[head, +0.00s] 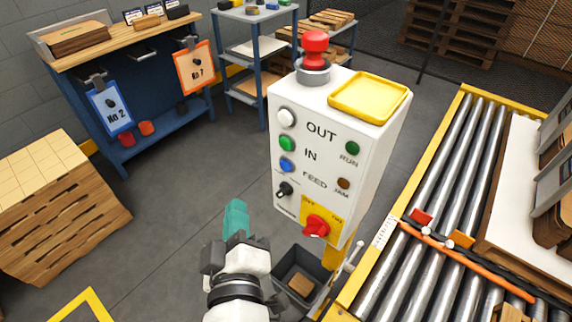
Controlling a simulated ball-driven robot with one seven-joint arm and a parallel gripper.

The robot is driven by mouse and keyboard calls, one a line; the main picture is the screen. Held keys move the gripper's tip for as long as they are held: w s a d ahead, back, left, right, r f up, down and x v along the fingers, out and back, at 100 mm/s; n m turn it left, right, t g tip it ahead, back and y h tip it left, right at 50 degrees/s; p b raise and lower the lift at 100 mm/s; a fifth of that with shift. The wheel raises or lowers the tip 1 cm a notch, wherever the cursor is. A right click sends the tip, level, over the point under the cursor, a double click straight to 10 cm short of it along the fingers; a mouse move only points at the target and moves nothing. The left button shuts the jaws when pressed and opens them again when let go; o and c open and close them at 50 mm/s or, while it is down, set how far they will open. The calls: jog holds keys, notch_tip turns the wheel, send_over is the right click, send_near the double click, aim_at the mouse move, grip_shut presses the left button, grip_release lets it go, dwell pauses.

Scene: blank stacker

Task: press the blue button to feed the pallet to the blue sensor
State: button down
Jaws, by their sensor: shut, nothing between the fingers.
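The blue button (286,165) is on the left side of the front face of a white control box (340,120), in the row labelled FEED. A green button (287,143) and a white button (286,117) sit above it, and a black selector knob (284,189) sits below. My gripper (236,215), with teal fingers, is shut and empty. In the picture it is below and left of the blue button, apart from the box. A loaded pallet (492,225) is partly in view on the roller conveyor at the right. I cannot pick out a blue sensor.
A dark bin (293,270) stands below. A workbench (130,45) is at the back left; the grey floor between is clear.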

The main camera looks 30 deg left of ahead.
aim_at(286, 166)
jog(key=w+p, duration=0.1)
jog(key=w, duration=0.7)
jog(key=shift+w+d+p, duration=0.35)
jog(key=shift+p, duration=0.05)
jog(key=shift+w, duration=0.1)
dwell(1.7)
jog(key=shift+w, duration=0.3)
